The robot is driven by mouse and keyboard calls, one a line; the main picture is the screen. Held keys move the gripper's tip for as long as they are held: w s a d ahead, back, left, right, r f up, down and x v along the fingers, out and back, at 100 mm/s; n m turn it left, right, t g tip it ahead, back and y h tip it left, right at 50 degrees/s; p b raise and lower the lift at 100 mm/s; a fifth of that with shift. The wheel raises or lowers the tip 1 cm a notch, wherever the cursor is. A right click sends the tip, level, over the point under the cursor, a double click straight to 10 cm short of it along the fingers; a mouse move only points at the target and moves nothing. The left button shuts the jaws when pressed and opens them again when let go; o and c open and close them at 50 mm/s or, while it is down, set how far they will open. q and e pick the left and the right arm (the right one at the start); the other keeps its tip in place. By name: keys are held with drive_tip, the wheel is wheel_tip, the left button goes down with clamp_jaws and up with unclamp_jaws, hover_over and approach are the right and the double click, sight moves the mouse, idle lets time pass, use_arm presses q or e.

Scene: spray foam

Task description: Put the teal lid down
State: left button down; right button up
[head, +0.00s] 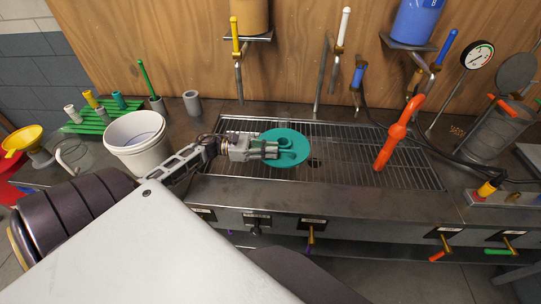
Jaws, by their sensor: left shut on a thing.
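The teal lid (297,138) is a round disc with a raised handle, in the middle of the head view. My left gripper (270,150) reaches in from the left and is shut on the lid near its handle. The lid is over the metal grate of the bench; I cannot tell whether it touches the grate. The gripper fingers hide part of the lid. My right gripper is not in view.
A white bucket (137,144) stands left of the grate (345,165). An orange spray tool (397,138) is on the right of the grate. Valves and taps stand along the back. A green rack (97,121) is at the far left.

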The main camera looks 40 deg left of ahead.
use_arm(q)
wheel_tip(320, 180, down, 2)
drive_tip(key=shift+f, duration=0.25)
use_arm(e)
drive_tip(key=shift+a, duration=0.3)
use_arm(q)
drive_tip(key=shift+f, duration=0.15)
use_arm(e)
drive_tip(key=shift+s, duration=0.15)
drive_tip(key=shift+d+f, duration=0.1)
use_arm(q)
drive_tip(key=c, duration=1.6)
unclamp_jaws()
drive_tip(key=shift+c, duration=0.2)
drive_tip(key=shift+o, duration=0.4)
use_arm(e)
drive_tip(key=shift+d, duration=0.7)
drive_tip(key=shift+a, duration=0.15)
